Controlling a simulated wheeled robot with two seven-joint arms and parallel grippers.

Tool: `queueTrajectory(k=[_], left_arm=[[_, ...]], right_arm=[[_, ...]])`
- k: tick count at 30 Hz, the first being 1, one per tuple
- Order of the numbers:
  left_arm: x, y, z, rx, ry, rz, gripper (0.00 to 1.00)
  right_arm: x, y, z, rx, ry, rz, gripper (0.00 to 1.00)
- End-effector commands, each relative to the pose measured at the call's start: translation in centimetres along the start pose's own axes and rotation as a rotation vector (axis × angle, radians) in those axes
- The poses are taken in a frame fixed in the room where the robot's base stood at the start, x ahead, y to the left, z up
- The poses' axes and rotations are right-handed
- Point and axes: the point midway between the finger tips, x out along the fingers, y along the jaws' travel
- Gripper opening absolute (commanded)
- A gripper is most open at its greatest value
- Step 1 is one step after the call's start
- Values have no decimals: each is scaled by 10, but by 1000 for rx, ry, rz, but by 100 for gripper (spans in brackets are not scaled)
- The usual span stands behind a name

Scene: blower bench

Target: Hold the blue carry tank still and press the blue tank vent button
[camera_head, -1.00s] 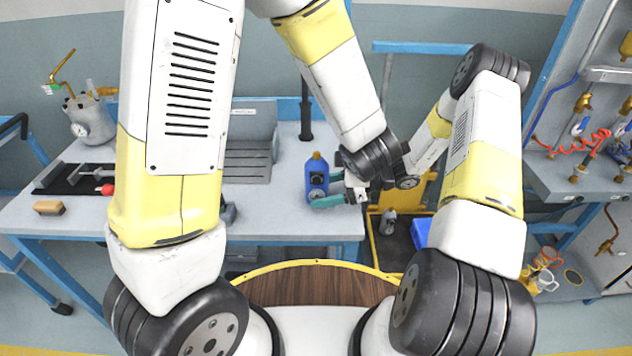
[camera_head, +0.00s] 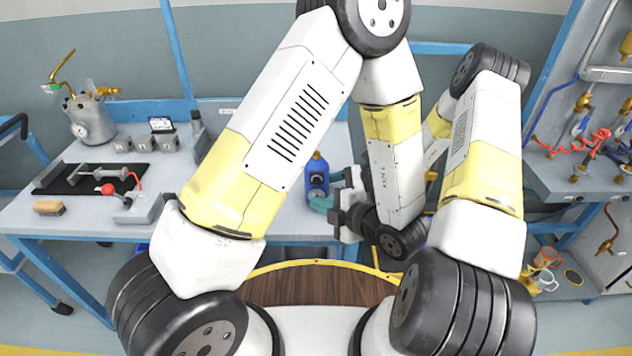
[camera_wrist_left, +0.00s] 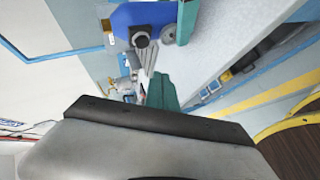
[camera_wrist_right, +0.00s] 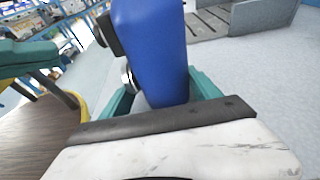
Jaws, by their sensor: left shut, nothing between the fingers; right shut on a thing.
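The blue carry tank (camera_head: 317,168) stands upright near the right end of the bench. My right gripper (camera_wrist_right: 160,100) is shut on it, with teal fingers on both sides of its body in the right wrist view. A black round knob (camera_wrist_left: 141,36) and a grey disc (camera_wrist_left: 168,34) sit on one face of the tank; I cannot tell which is the vent button. My left gripper (camera_wrist_left: 162,92) is shut and empty, apart from the tank, with its tips toward that face. Its teal fingers also show at the left of the right wrist view (camera_wrist_right: 28,55).
A grey bench (camera_head: 100,215) carries a black mat (camera_head: 95,178) with a tool, a red-knobbed device (camera_head: 140,207), a brown block (camera_head: 48,207) and a metal pot (camera_head: 90,122). A wall panel with hoses (camera_head: 590,130) stands right. My two forearms are close together.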

Motion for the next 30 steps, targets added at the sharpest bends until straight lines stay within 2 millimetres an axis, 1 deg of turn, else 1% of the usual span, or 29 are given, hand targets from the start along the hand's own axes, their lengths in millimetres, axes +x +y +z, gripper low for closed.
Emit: queueTrajectory(k=[1,4,12,18,30], left_arm=[[6,4,4,-4,3,-1,0],[15,11,10,-3,2,-1,0],[32,23,23,0,0,0,0],[34,25,25,1,-1,-1,0],[34,25,25,1,-1,0,0]], right_arm=[[0,0,0,0,0,0,49],[0,0,0,0,0,0,49],[0,0,0,0,0,0,49],[0,0,0,0,0,0,49],[0,0,0,0,1,0,49]])
